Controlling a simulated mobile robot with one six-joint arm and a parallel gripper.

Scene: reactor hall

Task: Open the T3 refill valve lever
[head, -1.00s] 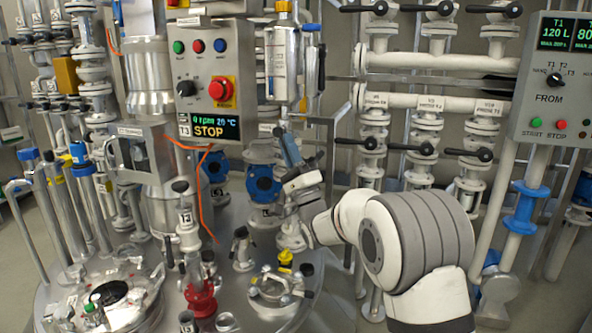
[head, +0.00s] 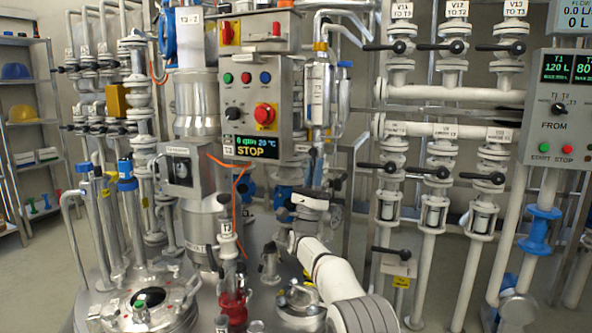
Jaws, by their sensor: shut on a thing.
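My gripper (head: 314,160) is in the middle of the head view, below an upright metal cylinder (head: 318,95) in the pipework over the T3 vessel. Its fingers point up and are closed on a small part there, which looks like the T3 refill valve lever. The gripper and the pipes hide most of that part, so its angle cannot be told. My white arm comes up to it from the lower right.
A control box (head: 258,90) with a STOP display is just left of the cylinder. Valves with black levers (head: 431,172) stand in rows at the right. A pump panel (head: 560,120) is at the right edge. Vessel fittings (head: 298,296) crowd the space below my arm.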

